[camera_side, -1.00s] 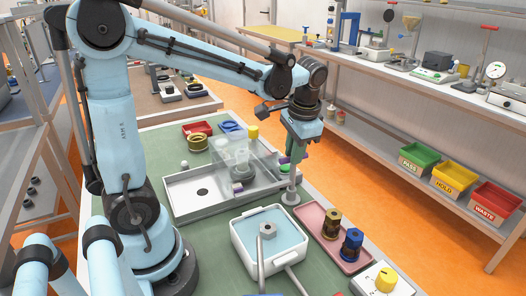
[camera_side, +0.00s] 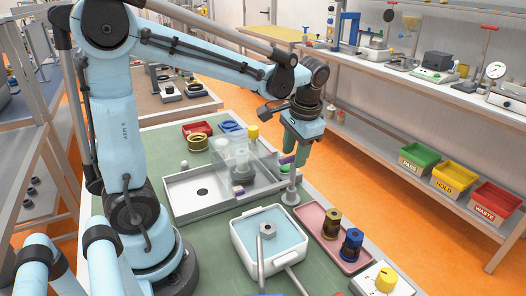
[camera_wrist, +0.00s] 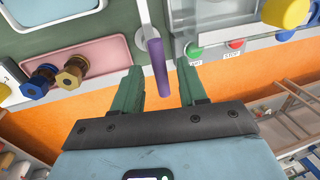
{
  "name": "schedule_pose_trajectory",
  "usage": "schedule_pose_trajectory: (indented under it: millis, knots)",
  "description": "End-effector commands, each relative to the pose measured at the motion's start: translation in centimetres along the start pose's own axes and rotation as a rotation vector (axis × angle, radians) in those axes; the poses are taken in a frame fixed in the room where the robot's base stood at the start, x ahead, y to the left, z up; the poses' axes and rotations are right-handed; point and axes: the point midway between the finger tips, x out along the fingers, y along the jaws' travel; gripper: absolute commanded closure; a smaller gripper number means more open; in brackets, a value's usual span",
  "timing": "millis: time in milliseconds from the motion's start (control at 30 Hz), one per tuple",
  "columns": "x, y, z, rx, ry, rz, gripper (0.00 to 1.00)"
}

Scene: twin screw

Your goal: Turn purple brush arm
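The purple brush arm (camera_wrist: 158,68) shows in the wrist view as a purple grip on the end of a grey bar. In the side view its purple end (camera_side: 288,160) is close to my fingertips, above a grey post. My gripper (camera_wrist: 160,72) is open, with one green finger on each side of the purple grip in the wrist view and a gap on both sides. I cannot tell whether the grip is at fingertip depth.
A clear box (camera_side: 238,155) stands over the grey tray (camera_side: 185,205), with a small purple piece (camera_side: 238,189) near it. A white basin (camera_side: 270,240) and a pink tray (camera_side: 318,222) with two knobbed parts are in front. Green and red STOP buttons (camera_wrist: 236,44) sit right of the grip.

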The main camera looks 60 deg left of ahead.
Motion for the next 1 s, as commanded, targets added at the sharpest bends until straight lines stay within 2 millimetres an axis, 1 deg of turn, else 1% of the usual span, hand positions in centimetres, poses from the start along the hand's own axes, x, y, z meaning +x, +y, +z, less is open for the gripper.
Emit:
schedule_pose_trajectory:
  millis: [233,367,467,800,1000]
  knots:
    - [-0.2,0.0,0.0,0.001,0.0,-0.001,0.58]
    - [-1.1,0.0,0.0,0.002,0.0,-0.001,0.58]
    - [-2.5,0.0,0.1,0.002,0.0,-0.001,0.58]
    - [-8.3,0.0,0.0,0.002,0.0,0.0,0.58]
    - [-10.9,0.0,0.0,0.002,0.0,0.0,0.58]
